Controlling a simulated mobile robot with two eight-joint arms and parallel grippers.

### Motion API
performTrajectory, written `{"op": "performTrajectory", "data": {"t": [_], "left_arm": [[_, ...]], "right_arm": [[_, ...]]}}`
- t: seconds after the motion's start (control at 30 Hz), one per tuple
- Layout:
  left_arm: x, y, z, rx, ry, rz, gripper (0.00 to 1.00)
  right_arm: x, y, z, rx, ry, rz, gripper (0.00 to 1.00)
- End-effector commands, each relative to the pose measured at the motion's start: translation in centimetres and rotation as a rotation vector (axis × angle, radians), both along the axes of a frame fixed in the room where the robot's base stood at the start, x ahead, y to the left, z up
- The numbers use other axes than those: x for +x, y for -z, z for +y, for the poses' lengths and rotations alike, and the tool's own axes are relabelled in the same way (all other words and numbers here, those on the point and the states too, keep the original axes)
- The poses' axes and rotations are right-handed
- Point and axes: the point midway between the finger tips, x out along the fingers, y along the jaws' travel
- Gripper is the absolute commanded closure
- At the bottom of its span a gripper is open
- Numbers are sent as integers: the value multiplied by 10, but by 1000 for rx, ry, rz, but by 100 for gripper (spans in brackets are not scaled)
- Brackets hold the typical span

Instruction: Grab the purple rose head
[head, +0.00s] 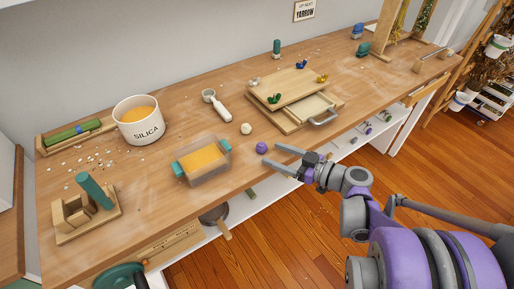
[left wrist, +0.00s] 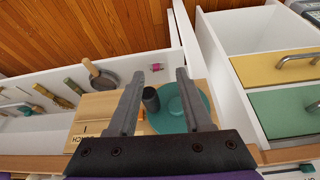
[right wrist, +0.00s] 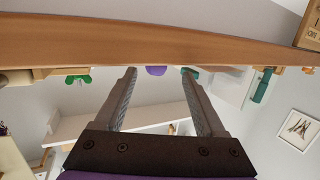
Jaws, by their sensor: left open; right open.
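The purple rose head (head: 261,148) sits on the wooden bench near its front edge, right of a clear box of orange sand. My right gripper (head: 271,155) is open and empty; its fingertips are close to the rose head, at the bench's front edge. In the right wrist view the purple rose head (right wrist: 156,71) shows between the two fingers of my right gripper (right wrist: 158,72), partly hidden by the bench edge. My left gripper (left wrist: 168,72) is open, in the left wrist view only, over a shelf area with a teal round thing (left wrist: 182,108).
A pale rose head (head: 246,128) lies just behind. The clear box (head: 204,178) with teal handles stands to the left, and a wooden press board (head: 288,125) with a metal handle stands to the right. A white SILICA pot (head: 138,130) is farther back. The bench's front edge is close to my right gripper.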

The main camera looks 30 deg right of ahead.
Motion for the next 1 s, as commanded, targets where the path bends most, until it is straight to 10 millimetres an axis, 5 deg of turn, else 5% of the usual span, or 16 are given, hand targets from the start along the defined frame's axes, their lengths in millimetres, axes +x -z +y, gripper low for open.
{"op": "performTrajectory", "data": {"t": [0.63, 0.97, 1.0], "left_arm": [[2, 22, 0, 0, 0, 7, 50], [2, 22, 0, 0, 0, 7, 50], [2, 22, 0, 0, 0, 7, 50]], "right_arm": [[75, 7, 33, 2, -4, 2, 28], [81, 7, 36, 1, -1, 2, 28], [81, 7, 36, 1, -1, 2, 35]]}}
